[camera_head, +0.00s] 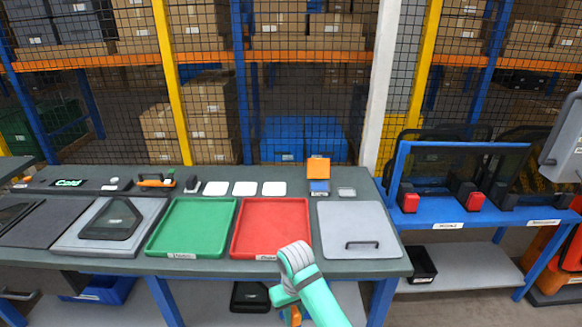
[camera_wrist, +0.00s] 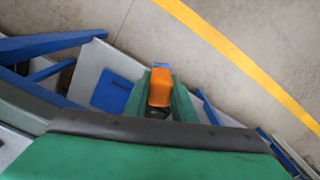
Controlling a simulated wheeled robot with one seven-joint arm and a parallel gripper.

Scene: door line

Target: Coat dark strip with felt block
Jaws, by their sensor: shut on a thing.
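My gripper (camera_wrist: 160,104) is shut on an orange block (camera_wrist: 159,88) with a blue edge at its far end, which looks like the felt block. In the head view, a bit of this orange block (camera_head: 295,315) shows low beside my teal arm, in front of the bench. The block is in the air, apart from any pane. A dark glass pane (camera_head: 112,219) with a black border lies on a grey fixture (camera_head: 75,241) at the left of the bench. The dark strip is not clearly distinct from that border.
A green tray (camera_head: 193,203) and a red tray (camera_head: 270,203) lie mid-bench. White squares (camera_head: 244,188) and another orange-and-blue piece (camera_head: 318,170) are behind. A grey lid with a handle (camera_head: 358,219) lies at right. A blue rack (camera_head: 455,217) stands beyond.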

